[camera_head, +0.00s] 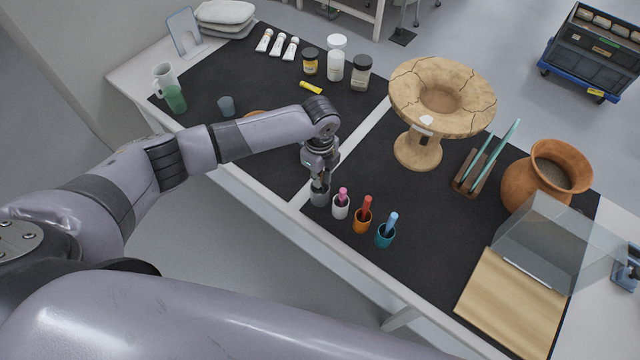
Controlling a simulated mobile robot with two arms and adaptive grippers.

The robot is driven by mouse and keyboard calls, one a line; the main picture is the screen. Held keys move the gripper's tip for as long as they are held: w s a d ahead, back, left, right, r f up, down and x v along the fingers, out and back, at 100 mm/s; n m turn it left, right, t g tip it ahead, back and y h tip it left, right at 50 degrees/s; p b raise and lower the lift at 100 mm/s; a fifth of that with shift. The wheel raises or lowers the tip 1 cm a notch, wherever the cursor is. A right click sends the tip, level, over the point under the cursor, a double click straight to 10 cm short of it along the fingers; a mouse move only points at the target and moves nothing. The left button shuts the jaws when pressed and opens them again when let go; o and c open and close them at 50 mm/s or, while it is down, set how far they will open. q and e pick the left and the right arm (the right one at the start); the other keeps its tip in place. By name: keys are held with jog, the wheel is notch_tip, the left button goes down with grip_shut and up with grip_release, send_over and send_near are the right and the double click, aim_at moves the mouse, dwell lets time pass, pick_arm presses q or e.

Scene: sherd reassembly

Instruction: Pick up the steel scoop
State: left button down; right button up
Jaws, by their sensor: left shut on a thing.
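My left gripper (319,180) points down at the grey cup (320,195) near the table's front edge. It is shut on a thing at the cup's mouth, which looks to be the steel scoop. The fingers hide nearly all of it, so its shape cannot be made out. I cannot tell whether it is clear of the cup. My right gripper is not in view.
To the right stand a white cup (341,207), an orange cup (361,222) and a teal cup (384,238) with coloured-handled tools. A cracked pottery stand (418,150) is behind them. A clear box (545,245) is at right. The black mat (415,275) in front is bare.

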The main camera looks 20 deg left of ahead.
pick_arm(q)
jog(key=shift+r, duration=0.1)
dwell(0.4)
notch_tip(320, 180, up, 20)
jog(key=b, duration=0.3)
dwell(0.6)
